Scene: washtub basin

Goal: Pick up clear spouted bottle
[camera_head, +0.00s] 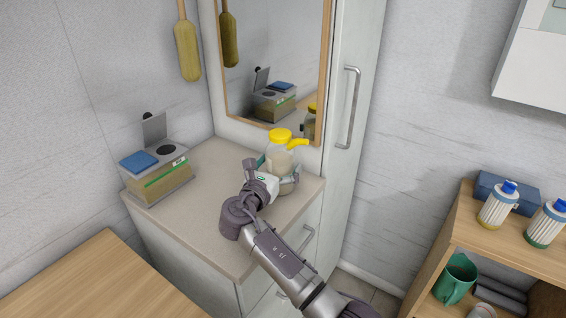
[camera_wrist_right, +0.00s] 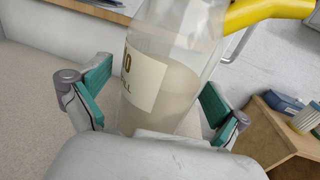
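The clear spouted bottle (camera_head: 279,158) stands upright near the back right of the beige cabinet top, with a yellow lid and a yellow spout pointing right. In the right wrist view the bottle (camera_wrist_right: 168,85) fills the middle, with cloudy contents and a pale label. My right gripper (camera_head: 278,176) reaches around it from the front. In the wrist view its green-padded fingers (camera_wrist_right: 155,97) stand on either side of the bottle, spread, with a narrow gap showing on the left. Contact on the right side is hard to tell. My left gripper is not in view.
A box with a blue item on top (camera_head: 160,175) stands at the left of the cabinet top (camera_head: 205,210). A framed mirror (camera_head: 270,75) rises behind the bottle, and a tall cabinet door (camera_head: 352,130) adjoins it. A wooden shelf (camera_head: 480,235) holding striped bottles (camera_head: 498,206) is at right.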

